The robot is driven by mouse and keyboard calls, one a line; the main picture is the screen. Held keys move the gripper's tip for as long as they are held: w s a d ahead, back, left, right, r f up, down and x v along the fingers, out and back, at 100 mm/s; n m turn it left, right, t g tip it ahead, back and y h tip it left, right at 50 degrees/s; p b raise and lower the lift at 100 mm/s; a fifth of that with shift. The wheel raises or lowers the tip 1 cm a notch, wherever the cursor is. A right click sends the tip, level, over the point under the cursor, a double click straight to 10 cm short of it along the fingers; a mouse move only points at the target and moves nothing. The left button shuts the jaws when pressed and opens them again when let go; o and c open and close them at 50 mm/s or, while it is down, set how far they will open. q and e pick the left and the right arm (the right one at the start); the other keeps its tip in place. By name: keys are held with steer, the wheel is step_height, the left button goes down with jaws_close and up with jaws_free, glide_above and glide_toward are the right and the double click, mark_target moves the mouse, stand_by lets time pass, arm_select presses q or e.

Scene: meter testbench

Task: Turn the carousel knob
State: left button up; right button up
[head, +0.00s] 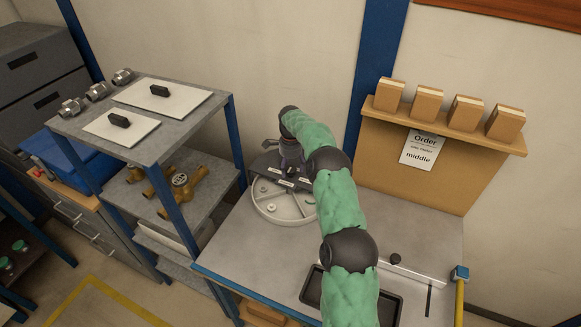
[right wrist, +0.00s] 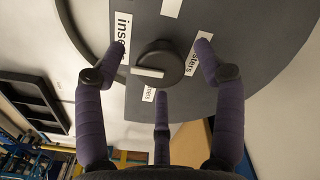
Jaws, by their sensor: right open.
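The carousel (head: 283,201) is a round, light grey tray with divided compartments on the grey bench, partly covered by a dark plate with white labels. In the right wrist view the dark round knob (right wrist: 158,64) with a pale bar across it stands on the dark labelled plate (right wrist: 240,40). My right gripper (head: 290,160) is above the carousel; in the head view the knob is hidden by it. In the right wrist view its purple fingers (right wrist: 160,80) are spread around the knob, open, with visible gaps to it. My left gripper is not in view.
A black tray (head: 393,308) lies at the bench's front, partly behind my right arm. A grey shelf (head: 160,145) with white plates and brass meters stands left. A wooden ledge (head: 445,125) with several boxes and an order sheet (head: 419,150) reading "middle" is at the back right.

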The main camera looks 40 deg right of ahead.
mark_target(290, 168)
step_height(290, 168, up, 12)
stand_by(0.5)
stand_by(0.4)
